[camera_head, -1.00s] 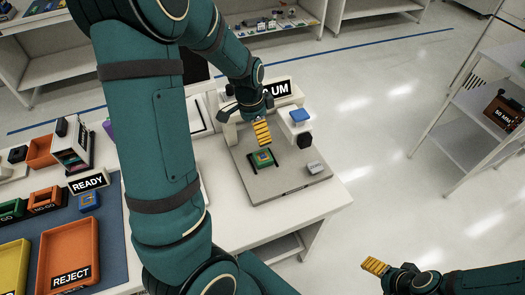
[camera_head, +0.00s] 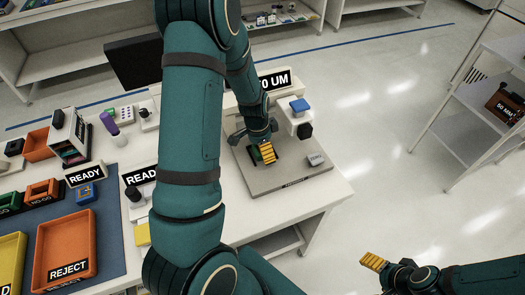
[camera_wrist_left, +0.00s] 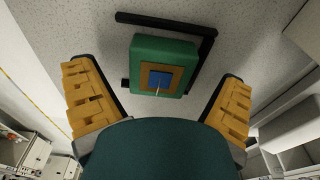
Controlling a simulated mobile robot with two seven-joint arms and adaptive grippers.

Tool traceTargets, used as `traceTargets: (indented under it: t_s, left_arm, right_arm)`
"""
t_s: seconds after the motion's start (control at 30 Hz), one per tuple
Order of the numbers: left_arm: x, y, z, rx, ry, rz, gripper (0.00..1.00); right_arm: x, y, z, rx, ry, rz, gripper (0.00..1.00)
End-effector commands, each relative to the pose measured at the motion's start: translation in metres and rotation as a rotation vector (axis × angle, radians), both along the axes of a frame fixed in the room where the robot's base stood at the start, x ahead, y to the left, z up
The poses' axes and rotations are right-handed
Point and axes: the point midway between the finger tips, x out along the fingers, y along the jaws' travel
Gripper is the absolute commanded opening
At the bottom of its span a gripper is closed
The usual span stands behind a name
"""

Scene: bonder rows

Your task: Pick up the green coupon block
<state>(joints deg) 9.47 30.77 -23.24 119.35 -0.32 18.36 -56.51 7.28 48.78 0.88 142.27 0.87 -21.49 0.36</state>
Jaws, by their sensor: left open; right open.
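The green coupon block (camera_wrist_left: 146,49), with a tan square and a blue centre on top, rests on the grey plate (camera_head: 283,178). A black angled bracket (camera_wrist_left: 208,47) runs along its far and right sides. In the head view the block (camera_head: 254,155) is partly hidden by my left gripper (camera_head: 268,152). In the left wrist view my left gripper (camera_wrist_left: 155,75) is open, its yellow fingers on either side of the block and apart from it. My right gripper (camera_head: 374,262) is open and empty at the lower right, over the floor.
A stand with a blue-topped part (camera_head: 299,105) rises beside the plate's far side. An orange REJECT tray (camera_head: 65,250) and READY signs (camera_head: 85,174) are at left.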

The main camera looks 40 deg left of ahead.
Motion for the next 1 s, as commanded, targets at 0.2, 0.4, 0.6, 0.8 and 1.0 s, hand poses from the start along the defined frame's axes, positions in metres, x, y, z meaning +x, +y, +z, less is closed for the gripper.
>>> traceTargets:
  t_s: [0.2, 0.4, 0.6, 0.8, 1.0]
  left_arm:
    - [0.001, 0.0, -0.006, 0.0, -0.001, 0.0, 0.96]
    - [0.001, 0.0, -0.005, 0.0, -0.001, 0.0, 0.62]
    - [0.001, 0.0, -0.005, 0.0, -0.001, 0.0, 0.18]
    - [0.001, 0.0, -0.004, 0.0, -0.001, 0.0, 0.18]
    - [0.002, -0.001, 0.018, 0.0, -0.006, -0.001, 0.18]
  right_arm:
    - [-0.001, 0.0, -0.001, 0.0, 0.002, 0.001, 0.73]
    - [-0.001, 0.0, -0.001, 0.0, 0.001, 0.0, 0.73]
    - [-0.001, 0.0, -0.001, 0.0, 0.001, 0.0, 0.73]
    - [0.0, 0.0, 0.0, 0.0, 0.001, 0.0, 0.73]
    - [0.001, 0.0, 0.004, 0.0, -0.002, -0.001, 0.73]
